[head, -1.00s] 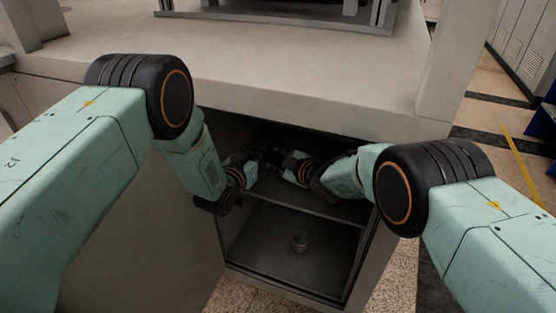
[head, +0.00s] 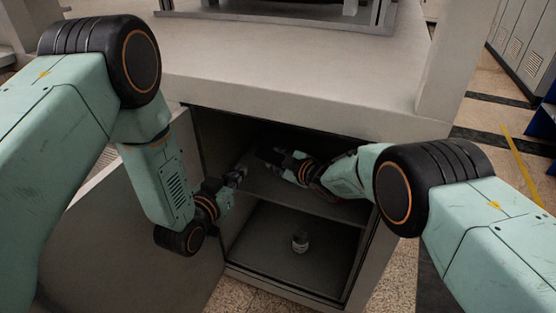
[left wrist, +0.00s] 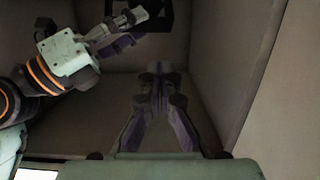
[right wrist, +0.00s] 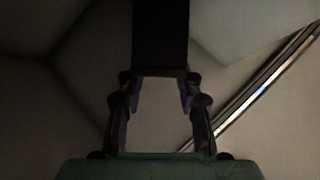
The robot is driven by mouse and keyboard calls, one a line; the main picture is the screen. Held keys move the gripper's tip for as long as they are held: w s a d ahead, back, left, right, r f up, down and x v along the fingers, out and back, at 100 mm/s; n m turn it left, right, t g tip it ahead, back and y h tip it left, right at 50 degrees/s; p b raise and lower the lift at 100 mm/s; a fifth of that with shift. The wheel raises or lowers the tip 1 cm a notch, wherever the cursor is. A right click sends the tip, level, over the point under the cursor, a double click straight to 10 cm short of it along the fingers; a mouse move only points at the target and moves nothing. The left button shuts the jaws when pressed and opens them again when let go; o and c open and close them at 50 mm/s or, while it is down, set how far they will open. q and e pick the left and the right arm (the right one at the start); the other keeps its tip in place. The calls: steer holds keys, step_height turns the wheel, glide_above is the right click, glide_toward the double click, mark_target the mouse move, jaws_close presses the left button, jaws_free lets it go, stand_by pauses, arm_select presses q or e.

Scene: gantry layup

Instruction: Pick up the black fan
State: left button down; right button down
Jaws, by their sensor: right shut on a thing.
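The black fan shows as a dark block (right wrist: 160,40) at my right fingertips in the right wrist view. In the left wrist view it is a dark square frame (left wrist: 167,14) at the top edge, partly cut off. My right gripper (head: 268,155) is inside the cabinet's upper space and shut on the fan. Its fingers (right wrist: 160,75) stand apart with the fan between or just past the tips. My left gripper (head: 238,174) is at the left side of the cabinet opening, apart from the fan. Its fingertips (left wrist: 159,72) meet with nothing visible between them.
The open cabinet has a shelf (head: 335,207) under my right gripper. The cabinet door (head: 90,235) hangs open on the left. A pale countertop (head: 290,85) lies above the opening.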

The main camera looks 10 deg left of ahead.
arm_select(q)
steer(key=shift+s, duration=0.1)
steer(key=s+f+n+g+y, duration=0.1)
steer(key=s+f+g, duration=0.3)
steer(key=s+f, duration=0.5)
steer(key=s+f+g+y, duration=0.1)
steer(key=s+f+g, duration=0.4)
steer(key=s, duration=0.6)
steer(key=s+a+f+n+g+y, duration=0.1)
steer(key=s+g, duration=0.6)
steer(key=s, duration=1.2)
step_height(320, 180, down, 2)
steer(key=shift+s+a+f+n, duration=0.15)
steer(key=shift+s+a+n, duration=0.15)
steer(key=shift+a, duration=0.35)
arm_select(e)
steer(key=shift+w+r, duration=0.1)
steer(key=shift+r, duration=0.05)
